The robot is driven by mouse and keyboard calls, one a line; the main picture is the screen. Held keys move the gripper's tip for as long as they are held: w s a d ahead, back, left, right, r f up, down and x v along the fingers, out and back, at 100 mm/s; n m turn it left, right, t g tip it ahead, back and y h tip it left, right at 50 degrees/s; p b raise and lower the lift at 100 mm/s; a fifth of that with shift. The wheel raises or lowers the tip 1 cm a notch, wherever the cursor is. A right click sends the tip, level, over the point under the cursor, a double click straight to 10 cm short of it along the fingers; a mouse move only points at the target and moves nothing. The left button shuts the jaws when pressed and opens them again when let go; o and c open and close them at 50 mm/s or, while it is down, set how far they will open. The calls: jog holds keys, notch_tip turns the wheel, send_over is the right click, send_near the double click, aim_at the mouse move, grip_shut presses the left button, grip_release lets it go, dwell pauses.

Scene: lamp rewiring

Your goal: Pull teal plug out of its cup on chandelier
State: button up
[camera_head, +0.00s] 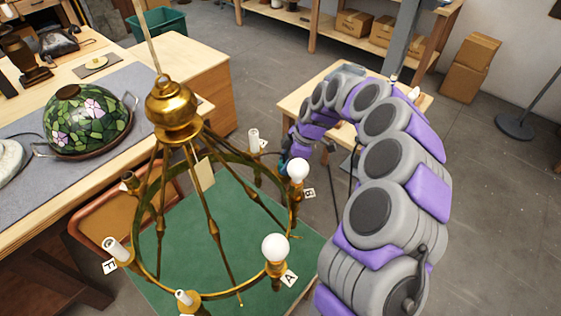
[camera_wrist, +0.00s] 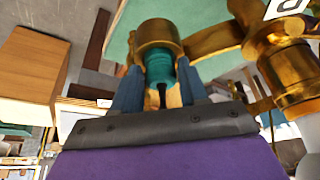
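The brass chandelier (camera_head: 172,108) hangs with its ring of arms over a green mat. In the wrist view, the teal plug (camera_wrist: 159,68) sits with its upper end in a brass cup (camera_wrist: 155,34). A dark cable end shows below it. My gripper (camera_wrist: 160,72) has one blue finger on each side of the plug, and both fingertips appear to touch its sides. In the head view, my gripper (camera_head: 287,160) is at the ring's far right, behind the bulb by tag B, and the plug is too small there to make out.
A stained-glass lampshade (camera_head: 86,121) is on the left workbench (camera_head: 170,65). A brass chandelier arm (camera_wrist: 215,40) runs right beside the cup. Open floor lies at the right.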

jog(key=shift+d, duration=0.7)
jog(key=c, duration=0.3)
jog(key=shift+a, duration=0.5)
jog(key=c, duration=0.3)
jog(key=shift+a, duration=0.5)
jog(key=shift+c, duration=0.2)
jog(key=shift+r, duration=0.1)
jog(key=shift+r, duration=0.3)
jog(key=shift+d+r, duration=0.15)
jog(key=shift+r, duration=0.5)
jog(key=shift+r+p, duration=0.3)
jog(key=shift+r, duration=0.95)
